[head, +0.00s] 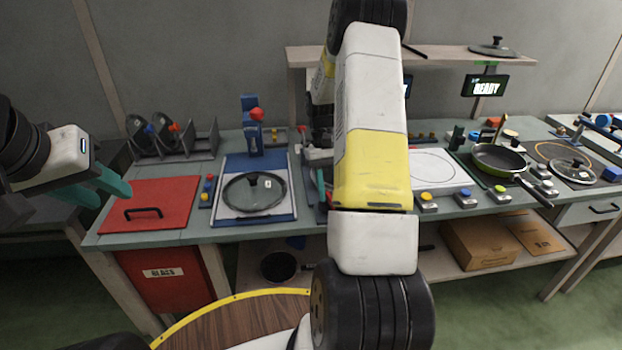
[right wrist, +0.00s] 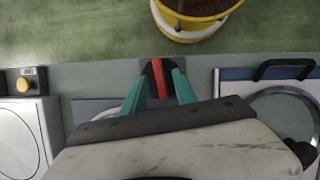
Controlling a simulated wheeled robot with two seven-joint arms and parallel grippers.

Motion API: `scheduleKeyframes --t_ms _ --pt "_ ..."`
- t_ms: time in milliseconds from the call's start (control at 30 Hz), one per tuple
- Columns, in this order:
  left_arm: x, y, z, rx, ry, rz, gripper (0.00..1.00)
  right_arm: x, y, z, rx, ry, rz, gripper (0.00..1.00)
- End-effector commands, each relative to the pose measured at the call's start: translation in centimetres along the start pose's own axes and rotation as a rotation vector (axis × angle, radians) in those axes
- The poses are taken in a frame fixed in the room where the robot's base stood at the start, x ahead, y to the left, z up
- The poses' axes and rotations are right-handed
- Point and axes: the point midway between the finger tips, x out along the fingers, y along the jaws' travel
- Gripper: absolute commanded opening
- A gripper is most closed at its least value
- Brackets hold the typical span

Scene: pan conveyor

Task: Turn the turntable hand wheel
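A red bar with black curved parts beside it (right wrist: 159,78), perhaps the hand wheel, sits on a small grey plate at the counter's edge in the right wrist view. My right gripper (right wrist: 160,84) is there with its teal fingers apart, one on each side of it; contact cannot be told. In the head view my right arm hides most of this spot, and only a bit of the teal fingers (head: 321,182) shows. My left gripper (head: 106,191) is open and empty, left of the red panel. A round wooden disc with a yellow rim (head: 232,297) is at the bottom; I cannot tell whether it is the turntable.
The counter holds a red panel with a black handle (head: 168,189), a glass lid (head: 254,191) on a blue-framed board, and a frying pan (head: 497,158) at the right. Yellow and blue buttons (head: 426,197) line the front edge. A screen (head: 484,86) reads READY.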

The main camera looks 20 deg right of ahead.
Motion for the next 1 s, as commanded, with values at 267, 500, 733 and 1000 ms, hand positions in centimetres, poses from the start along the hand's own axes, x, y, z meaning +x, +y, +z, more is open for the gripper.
scheduleKeyframes --t_ms 267,500,733,1000 --pt "0.0 0.0 0.0 0.0 0.0 0.0 0.36 -4.8 0.0 -0.1 -0.001 0.005 0.001 0.35" --pt "0.0 0.0 0.0 0.0 0.0 0.0 0.36 -6.9 0.0 -0.1 -0.001 0.003 0.001 0.35" --pt "0.0 0.0 0.0 0.0 0.0 0.0 0.36 -7.0 0.0 0.0 -0.001 0.002 0.0 0.35" --pt "0.0 0.0 0.0 0.0 0.0 0.0 0.36 -7.3 -0.2 0.2 -0.002 0.011 0.001 0.35"
